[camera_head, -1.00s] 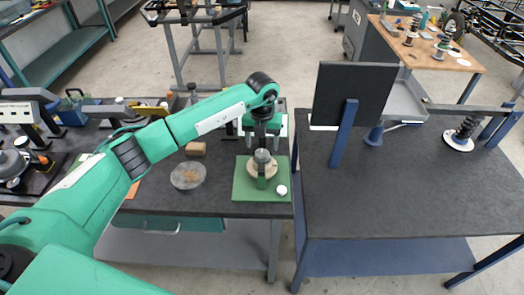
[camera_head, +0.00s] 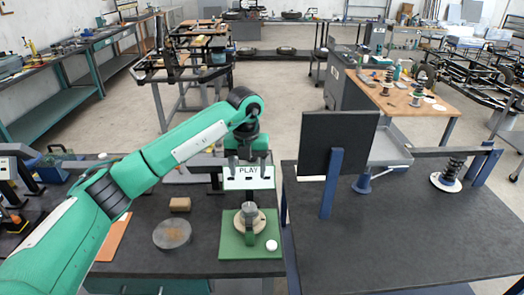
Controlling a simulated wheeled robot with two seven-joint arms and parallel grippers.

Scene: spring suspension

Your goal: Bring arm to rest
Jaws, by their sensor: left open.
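My left arm (camera_head: 150,165) comes in from the left, green with dark joints. My left gripper (camera_head: 249,172) is open and empty, with its fingers pointing down. It hangs above and apart from the green fixture plate (camera_head: 230,248), which carries a round tan disc with a small grey upright part (camera_head: 249,212). My right gripper is not in view.
The right bench (camera_head: 420,235) carries a dark upright panel (camera_head: 338,142) and a spring on a white base (camera_head: 446,182). Its front is clear.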

